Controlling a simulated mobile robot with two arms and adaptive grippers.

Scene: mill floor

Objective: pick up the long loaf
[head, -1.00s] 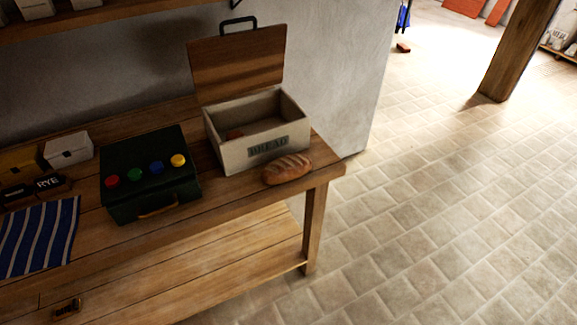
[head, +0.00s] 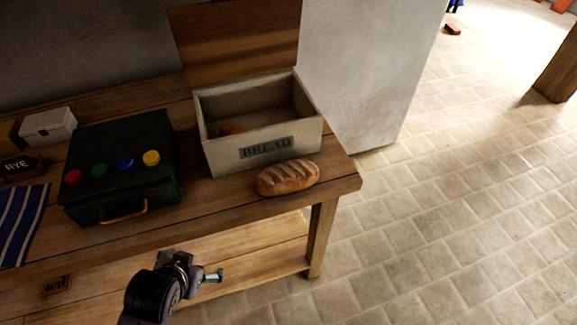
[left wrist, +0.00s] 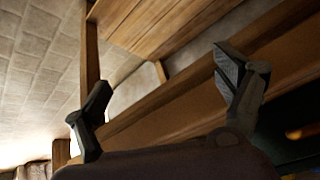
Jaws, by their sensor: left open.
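The long loaf (head: 288,178), brown with pale slashes across its top, lies on the wooden table in front of the bread box, close to the table's right end. My left gripper (head: 211,276) is in the head view, lower in the picture and to the left of the loaf, apart from it. In the left wrist view its two fingers stand wide apart with nothing between them (left wrist: 165,105). I cannot make out the loaf in the left wrist view. My right gripper is not in view.
An open cream bread box (head: 222,158) with a raised wooden lid stands behind the loaf, a brown piece inside. A dark green case (head: 122,190) with coloured knobs is left of it. The table's front edge (head: 225,205) lies between gripper and loaf.

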